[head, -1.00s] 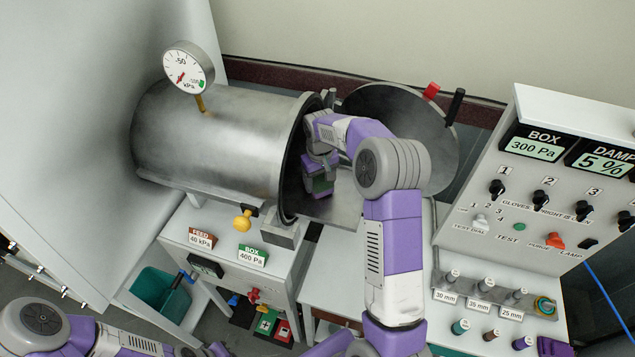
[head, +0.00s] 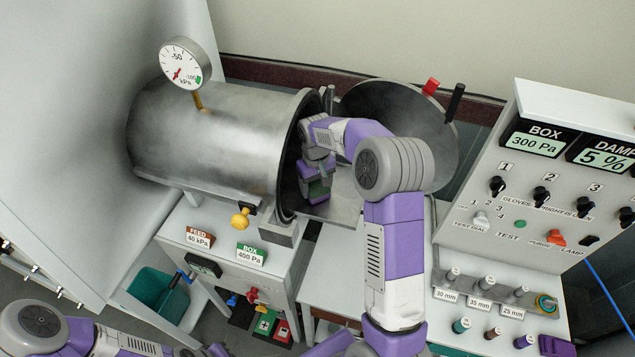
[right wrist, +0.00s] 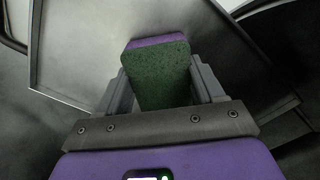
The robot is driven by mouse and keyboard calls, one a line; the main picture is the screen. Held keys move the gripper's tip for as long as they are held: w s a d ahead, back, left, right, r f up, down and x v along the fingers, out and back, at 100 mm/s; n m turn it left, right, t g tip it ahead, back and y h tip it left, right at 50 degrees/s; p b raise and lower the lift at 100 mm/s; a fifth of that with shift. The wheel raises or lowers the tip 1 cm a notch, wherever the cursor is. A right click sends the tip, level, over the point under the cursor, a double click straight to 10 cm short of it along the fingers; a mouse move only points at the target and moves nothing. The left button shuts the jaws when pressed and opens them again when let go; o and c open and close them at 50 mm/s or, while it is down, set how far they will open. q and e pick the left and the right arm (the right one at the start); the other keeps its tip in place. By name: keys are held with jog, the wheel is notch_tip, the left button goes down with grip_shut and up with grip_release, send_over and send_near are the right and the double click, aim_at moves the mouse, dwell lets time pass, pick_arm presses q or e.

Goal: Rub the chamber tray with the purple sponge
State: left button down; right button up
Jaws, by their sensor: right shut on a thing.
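The purple sponge with a green face (right wrist: 160,75) is between the fingers of my right gripper (right wrist: 162,88), which is shut on it. In the head view the sponge (head: 316,190) shows at the mouth of the steel chamber, below my right gripper (head: 318,172). The chamber tray (head: 338,208) is the flat metal plate at the chamber's mouth, also seen in the right wrist view (right wrist: 85,50). The sponge is low over the tray; I cannot tell whether it touches. My left gripper is out of view; only part of my left arm shows at lower left.
The steel chamber (head: 205,140) has a gauge (head: 187,63) on top. Its round door (head: 400,115) stands open behind my right arm. A control panel (head: 550,180) stands at right. A teal bin (head: 160,293) is at lower left.

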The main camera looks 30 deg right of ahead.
aim_at(312, 196)
jog(key=shift+s+a+f+b, duration=0.2)
jog(key=shift+s+a+b, duration=0.55)
jog(key=shift+s+a, duration=0.55)
jog(key=shift+w, duration=0.15)
jog(key=shift+a, duration=0.1)
jog(key=shift+r+p, duration=0.5)
jog(key=shift+r, duration=0.05)
notch_tip(312, 196, up, 4)
jog(key=p, duration=0.2)
jog(key=shift+a+f+p, duration=0.1)
jog(key=shift+f+p, duration=0.05)
jog(key=shift+p, duration=0.15)
jog(key=shift+r+p, duration=0.6)
jog(key=shift+r, duration=0.1)
